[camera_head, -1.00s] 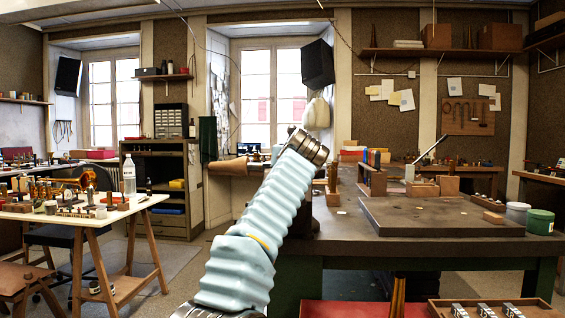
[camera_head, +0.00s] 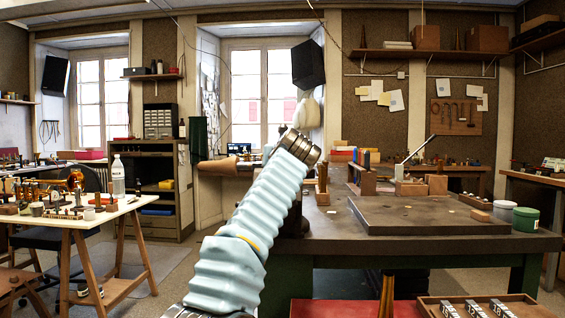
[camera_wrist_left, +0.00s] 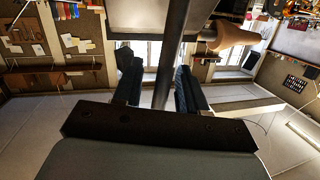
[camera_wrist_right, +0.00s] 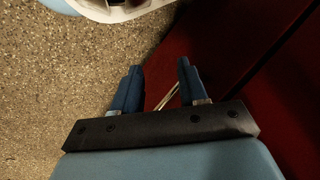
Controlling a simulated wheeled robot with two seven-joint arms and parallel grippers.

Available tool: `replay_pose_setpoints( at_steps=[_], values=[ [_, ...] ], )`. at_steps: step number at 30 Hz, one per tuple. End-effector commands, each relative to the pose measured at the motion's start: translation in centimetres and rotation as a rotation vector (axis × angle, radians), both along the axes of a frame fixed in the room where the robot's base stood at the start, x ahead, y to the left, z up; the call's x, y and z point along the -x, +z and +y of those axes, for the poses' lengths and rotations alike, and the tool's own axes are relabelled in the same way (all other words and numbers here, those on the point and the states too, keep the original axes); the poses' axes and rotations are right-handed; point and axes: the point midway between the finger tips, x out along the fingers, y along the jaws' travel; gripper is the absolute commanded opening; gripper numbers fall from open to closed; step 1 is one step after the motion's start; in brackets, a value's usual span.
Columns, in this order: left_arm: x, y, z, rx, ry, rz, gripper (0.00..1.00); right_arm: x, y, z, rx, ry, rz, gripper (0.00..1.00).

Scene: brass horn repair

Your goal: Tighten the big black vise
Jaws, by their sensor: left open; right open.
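The black vise is mostly hidden behind my light-blue arm in the head view; a dark part of it (camera_head: 295,222) seems to show at the bench's left end. In the left wrist view a grey metal block (camera_wrist_left: 150,14), apparently the vise, fills the top, and a metal bar (camera_wrist_left: 171,55), apparently its handle, runs down from it. My left gripper (camera_wrist_left: 157,72) is open, with a finger on each side of the bar; contact cannot be told. My right gripper (camera_wrist_right: 158,80) is open and low, over the floor and a red surface. Neither gripper shows in the head view.
The workbench (camera_head: 450,245) carries a dark flat board (camera_head: 415,215), wooden blocks and a green tub (camera_head: 526,219). A wooden tray (camera_head: 500,309) of marked metal pieces is at the lower right. A cluttered trestle table (camera_head: 75,222) stands left, with open floor between.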

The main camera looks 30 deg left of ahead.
Motion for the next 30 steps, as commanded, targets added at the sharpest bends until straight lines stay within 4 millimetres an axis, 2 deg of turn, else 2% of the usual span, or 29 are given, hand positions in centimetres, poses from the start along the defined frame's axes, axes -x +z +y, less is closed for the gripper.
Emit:
replay_pose_setpoints(
  at_steps=[5,9,15,21,30],
  values=[
    [2.3,-0.1,-2.1,0.001,-0.006,-0.004,0.41,0.0,-2.3,-0.1,0.003,-0.004,0.0,0.43],
    [4.9,0.3,-4.5,0.002,-0.007,-0.004,0.41,-0.3,-4.0,-0.8,0.012,-0.014,-0.005,0.43],
    [8.2,1.1,-7.3,0.003,-0.005,-0.002,0.41,-0.5,-5.4,-1.3,0.021,-0.024,-0.01,0.43],
    [9.8,1.6,-8.6,0.002,-0.002,0.002,0.41,-0.6,-5.8,-1.6,0.024,-0.029,-0.012,0.43],
    [10.0,1.8,-8.7,0.001,-0.001,0.003,0.41,-0.6,-5.8,-1.6,0.024,-0.029,-0.012,0.43]
  ],
)
